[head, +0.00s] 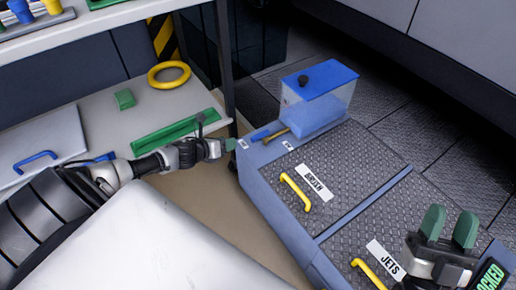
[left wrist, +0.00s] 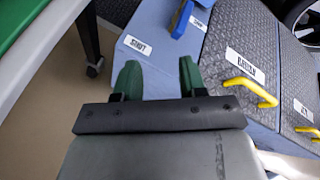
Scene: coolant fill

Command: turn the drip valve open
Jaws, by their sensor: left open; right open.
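The drip valve shows as a blue lever (head: 262,134) with a brass-coloured stem (head: 276,134) at the foot of the clear tank with a blue lid (head: 320,97), on the blue cart. The lever also shows at the top of the left wrist view (left wrist: 181,18). One small label beside it seems to read SHUT (left wrist: 137,45); the other (left wrist: 200,20) is too small to read surely. My left gripper (head: 231,145) is open, with green fingertips just left of the lever and apart from it. My right gripper (head: 450,228) is open and empty over the cart's JETS lid.
The cart's ribbed lids carry yellow handles (head: 295,191). A shelf unit with a yellow ring (head: 169,75), a green block (head: 124,98) and a green tray (head: 175,130) stands left. Its dark leg (head: 227,75) rises close behind my left gripper.

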